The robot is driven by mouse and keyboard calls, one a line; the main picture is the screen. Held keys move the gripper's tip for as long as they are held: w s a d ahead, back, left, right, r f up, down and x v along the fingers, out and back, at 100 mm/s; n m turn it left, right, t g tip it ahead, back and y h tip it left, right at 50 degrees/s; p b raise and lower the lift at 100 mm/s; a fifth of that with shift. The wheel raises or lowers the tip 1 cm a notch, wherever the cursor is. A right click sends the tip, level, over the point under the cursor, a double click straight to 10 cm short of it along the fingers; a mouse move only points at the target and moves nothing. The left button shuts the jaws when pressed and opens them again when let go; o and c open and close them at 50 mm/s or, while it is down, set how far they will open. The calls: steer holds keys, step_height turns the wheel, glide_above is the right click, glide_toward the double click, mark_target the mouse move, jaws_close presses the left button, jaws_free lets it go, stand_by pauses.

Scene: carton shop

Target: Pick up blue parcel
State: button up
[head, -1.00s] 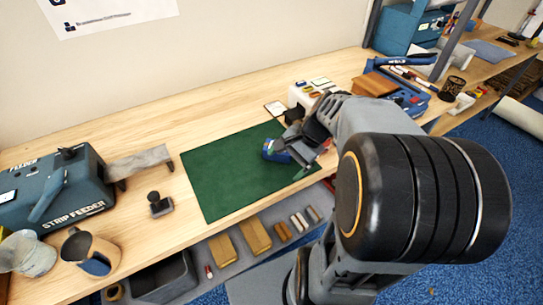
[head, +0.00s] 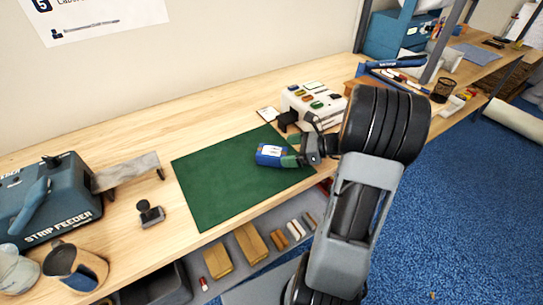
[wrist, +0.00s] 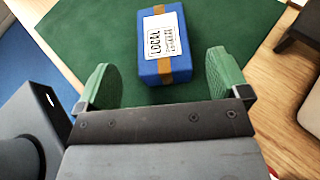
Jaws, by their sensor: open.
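The blue parcel (head: 271,154) lies on the green mat (head: 215,187), near its right side. In the wrist view the parcel (wrist: 189,41) shows a brown tape band and a white label reading "LOCAL". My gripper (head: 289,151) is at the right end of the parcel, low over the mat. In the wrist view my gripper (wrist: 162,82) is open, with green finger pads to the left and right. The near end of the parcel lies centred between the pads' far ends, with a gap on each side. Nothing is held.
A strip feeder (head: 50,200) and a mug (head: 75,266) stand at the left. A dark hand stamp (head: 151,213) stands left of the mat. A white device (head: 313,103) with coloured buttons is behind my gripper. The mat's left half is clear.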

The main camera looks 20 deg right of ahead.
mark_target(278, 151)
steer(key=shift+x, duration=2.85)
steer(key=shift+w, duration=0.1)
steer(key=shift+c, duration=0.2)
steer(key=c, duration=1.1)
